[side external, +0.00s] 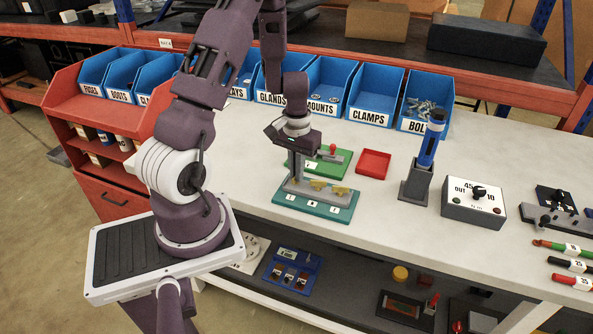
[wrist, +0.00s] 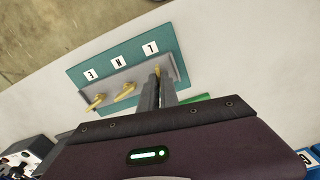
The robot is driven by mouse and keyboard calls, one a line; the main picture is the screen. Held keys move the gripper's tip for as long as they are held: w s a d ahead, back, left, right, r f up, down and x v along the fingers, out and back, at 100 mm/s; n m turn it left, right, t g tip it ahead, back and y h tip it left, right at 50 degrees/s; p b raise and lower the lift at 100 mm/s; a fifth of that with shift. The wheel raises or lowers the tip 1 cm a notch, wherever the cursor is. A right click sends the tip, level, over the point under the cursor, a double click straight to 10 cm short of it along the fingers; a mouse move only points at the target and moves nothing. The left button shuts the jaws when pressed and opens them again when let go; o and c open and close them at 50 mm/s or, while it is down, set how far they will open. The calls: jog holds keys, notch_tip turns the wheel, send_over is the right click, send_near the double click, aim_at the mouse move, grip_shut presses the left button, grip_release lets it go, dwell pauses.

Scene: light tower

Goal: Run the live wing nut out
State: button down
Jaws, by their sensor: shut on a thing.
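A teal base (side external: 330,207) with a grey bar (wrist: 108,85) stands on the bench and carries brass wing nuts in a row. My gripper (side external: 294,179) points down at the left end of the row. In the wrist view its fingers (wrist: 157,78) are shut on the end wing nut (wrist: 158,69), mostly hidden between them. The tag beside it (wrist: 150,48) reads as an upside-down L. The middle wing nut (wrist: 125,91) and the far wing nut (wrist: 96,101) are free. Their tags look like an upside-down N (wrist: 120,60) and E (wrist: 91,74).
A green board with a red knob (side external: 333,149) lies just behind the base. A red tray (side external: 373,163), a stand with a blue-and-black tool (side external: 430,140) and a grey dial box (side external: 473,208) are to the right. Blue labelled bins (side external: 374,100) line the back. Bench in front is clear.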

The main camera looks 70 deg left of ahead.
jog(key=n, duration=0.4)
jog(key=shift+n, duration=0.3)
jog(key=n, duration=0.4)
jog(key=shift+n, duration=0.3)
jog(key=n, duration=0.4)
jog(key=shift+n, duration=0.3)
jog(key=n, duration=0.4)
jog(key=shift+n, duration=0.3)
jog(key=n, duration=0.9)
jog(key=shift+s+f, duration=0.1)
jog(key=n, duration=0.9)
jog(key=shift+d+n, duration=0.1)
jog(key=shift+n, duration=0.2)
